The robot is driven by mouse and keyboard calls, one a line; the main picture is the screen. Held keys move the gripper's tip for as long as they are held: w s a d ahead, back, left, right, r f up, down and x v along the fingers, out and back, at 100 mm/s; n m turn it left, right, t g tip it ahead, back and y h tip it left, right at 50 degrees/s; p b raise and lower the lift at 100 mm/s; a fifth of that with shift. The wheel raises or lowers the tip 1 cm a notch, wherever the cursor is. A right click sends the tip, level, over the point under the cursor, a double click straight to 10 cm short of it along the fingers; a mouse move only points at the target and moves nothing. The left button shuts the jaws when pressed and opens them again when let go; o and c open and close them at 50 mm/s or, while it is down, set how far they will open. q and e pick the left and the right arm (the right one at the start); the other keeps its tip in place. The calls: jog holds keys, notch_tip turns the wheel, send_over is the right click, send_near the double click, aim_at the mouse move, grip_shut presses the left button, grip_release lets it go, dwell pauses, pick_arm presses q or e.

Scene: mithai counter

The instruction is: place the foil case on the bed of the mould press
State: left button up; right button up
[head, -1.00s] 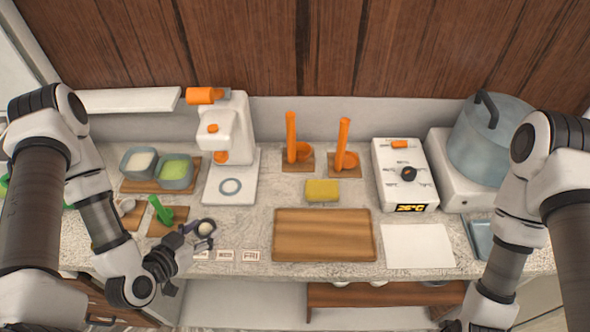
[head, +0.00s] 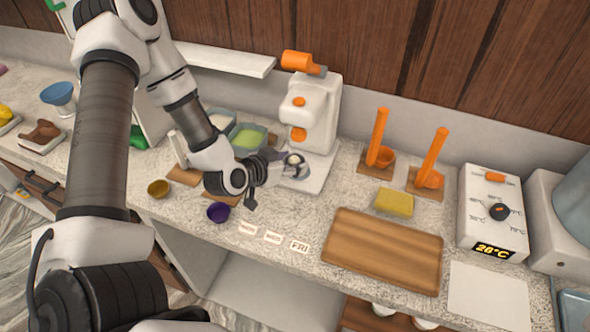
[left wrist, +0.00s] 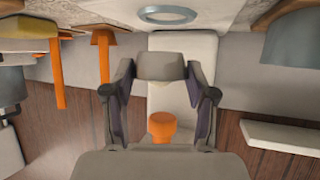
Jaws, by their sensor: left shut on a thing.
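The foil case (head: 295,159) is a small pale round cup. My left gripper (head: 288,163) is shut on it, and the left wrist view shows the case (left wrist: 160,67) between both fingers (left wrist: 160,82). The mould press (head: 313,110) is white with an orange handle and orange knobs. Its flat white bed (head: 314,183) lies in front of the column, partly hidden by my gripper. The case appears over the bed, but I cannot tell its exact height. In the left wrist view the bed's grey ring (left wrist: 195,17) is at the top edge, apart from the case. My right gripper is out of view.
Two tubs (head: 247,136) stand left of the press, partly behind my left arm. A purple bowl (head: 218,212) and a gold bowl (head: 158,188) sit near the front edge. To the right are orange tools (head: 377,140), a yellow sponge (head: 394,202) and a wooden board (head: 345,228).

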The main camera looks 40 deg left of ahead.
aim_at(293, 165)
pick_arm(q)
jog(key=shift+w+a, duration=0.1)
jog(key=shift+w, duration=1.15)
notch_tip(293, 165, down, 3)
jog(key=shift+f+p, duration=0.1)
jog(key=shift+p, duration=0.35)
jog(key=shift+a+f, duration=0.1)
jog(key=shift+f, duration=0.2)
jog(key=shift+f, duration=0.1)
jog(key=o, duration=0.6)
jog(key=shift+c, duration=0.2)
jog(key=o, duration=0.4)
